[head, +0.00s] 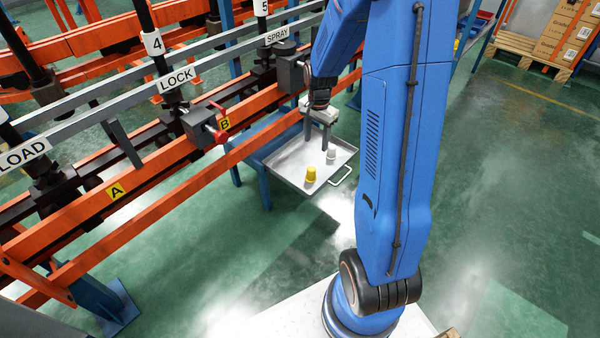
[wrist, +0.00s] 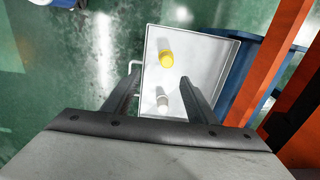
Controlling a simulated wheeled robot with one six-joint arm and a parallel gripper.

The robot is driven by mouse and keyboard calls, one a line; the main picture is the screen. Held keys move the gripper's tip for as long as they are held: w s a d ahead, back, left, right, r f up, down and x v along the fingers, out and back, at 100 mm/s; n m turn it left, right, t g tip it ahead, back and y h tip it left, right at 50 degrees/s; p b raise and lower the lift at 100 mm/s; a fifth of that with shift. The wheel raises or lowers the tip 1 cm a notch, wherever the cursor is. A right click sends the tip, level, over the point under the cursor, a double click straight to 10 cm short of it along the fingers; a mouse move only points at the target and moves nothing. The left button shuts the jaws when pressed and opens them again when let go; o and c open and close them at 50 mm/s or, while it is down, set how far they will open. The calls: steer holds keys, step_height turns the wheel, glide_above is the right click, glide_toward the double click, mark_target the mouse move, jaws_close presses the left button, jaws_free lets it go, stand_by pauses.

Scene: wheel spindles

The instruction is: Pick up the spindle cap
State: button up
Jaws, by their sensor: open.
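Two small cap-like pieces stand apart in a shallow grey tray (head: 293,170). One is a yellow cap (head: 311,174), nearer the tray's front edge in the head view. The other is a grey-white cap (head: 331,157), near the right side. I cannot tell which is the spindle cap. My gripper (head: 317,145) is open and empty, pointing down above the tray. In the wrist view, the grey-white cap (wrist: 162,104) appears between the fingers of my gripper (wrist: 160,77), below them, and the yellow cap (wrist: 166,58) lies just beyond the fingertips. Neither cap is visibly touched.
The tray sits on a blue stand (head: 252,172) beside the orange rail (head: 150,180). A grey clamp block with a red handle (head: 205,124) is mounted on the rail to the left. Cardboard boxes (head: 565,35) stand far right. Green floor (head: 510,170) at the right is clear.

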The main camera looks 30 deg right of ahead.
mark_target(311, 168)
steer(key=shift+m, duration=0.3)
steer(key=f, duration=0.5)
steer(key=w+f, duration=0.1)
steer(key=f, duration=0.4)
steer(key=w+f, duration=0.1)
steer(key=f, duration=0.4)
steer(key=shift+w, duration=0.1)
steer(key=shift+w+f, duration=0.15)
steer(key=shift+f, duration=1.2)
steer(key=shift+w+f, duration=0.1)
steer(key=shift+f, duration=1.2)
steer(key=c, duration=1.1)
